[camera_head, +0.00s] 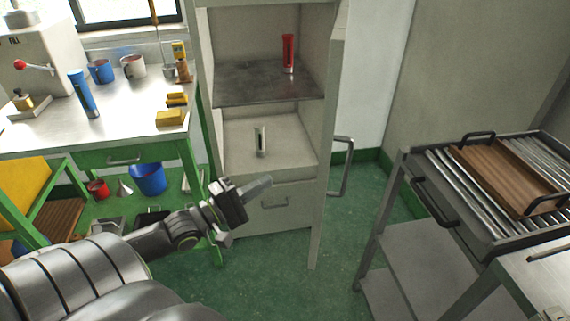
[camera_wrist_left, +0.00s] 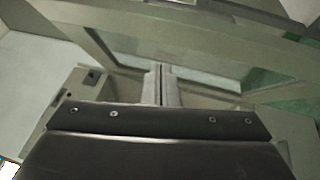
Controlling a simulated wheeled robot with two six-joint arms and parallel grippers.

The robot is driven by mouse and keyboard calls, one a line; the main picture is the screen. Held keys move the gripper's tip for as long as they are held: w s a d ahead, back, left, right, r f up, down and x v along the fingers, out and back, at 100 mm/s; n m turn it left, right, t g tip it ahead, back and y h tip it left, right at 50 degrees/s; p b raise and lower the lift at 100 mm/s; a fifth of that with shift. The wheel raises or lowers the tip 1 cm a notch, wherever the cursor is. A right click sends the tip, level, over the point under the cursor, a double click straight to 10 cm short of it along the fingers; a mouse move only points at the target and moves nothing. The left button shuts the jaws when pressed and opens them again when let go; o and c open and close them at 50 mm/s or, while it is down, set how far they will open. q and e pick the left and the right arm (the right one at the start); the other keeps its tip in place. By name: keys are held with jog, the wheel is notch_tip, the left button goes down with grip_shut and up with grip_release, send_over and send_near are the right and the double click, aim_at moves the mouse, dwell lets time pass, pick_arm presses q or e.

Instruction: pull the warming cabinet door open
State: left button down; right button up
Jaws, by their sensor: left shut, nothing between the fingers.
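The warming cabinet (camera_head: 217,130) stands at the middle back of the head view. Its inside shows, with a red tube (camera_head: 288,53) on the upper shelf and a pale tube (camera_head: 261,141) on the lower floor. The cabinet door (camera_head: 327,150) stands swung open on the right, seen nearly edge-on, with its bar handle (camera_head: 346,167) on its right face. My left gripper (camera_head: 262,185) is shut and empty in front of the cabinet's lower part, left of the door and apart from the handle. Its closed fingers (camera_wrist_left: 160,86) also show in the left wrist view, before a pale framed panel. My right gripper is out of view.
A workbench (camera_head: 50,140) with mugs, a blue tube and yellow blocks stands at the left. A slatted cart (camera_head: 480,235) with a wooden tray (camera_head: 505,178) stands at the right. Green floor (camera_head: 290,285) is clear between the cabinet and the cart.

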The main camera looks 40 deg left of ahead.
pick_arm(q)
jog(key=w+d+f+m+g+b, duration=0.1)
jog(key=w+d+f+b, duration=0.1)
jog(key=w+d+b, duration=0.3)
jog(key=shift+w+g+y+b, duration=0.35)
jog(key=shift+w+b, duration=0.8)
jog(key=shift+w, duration=1)
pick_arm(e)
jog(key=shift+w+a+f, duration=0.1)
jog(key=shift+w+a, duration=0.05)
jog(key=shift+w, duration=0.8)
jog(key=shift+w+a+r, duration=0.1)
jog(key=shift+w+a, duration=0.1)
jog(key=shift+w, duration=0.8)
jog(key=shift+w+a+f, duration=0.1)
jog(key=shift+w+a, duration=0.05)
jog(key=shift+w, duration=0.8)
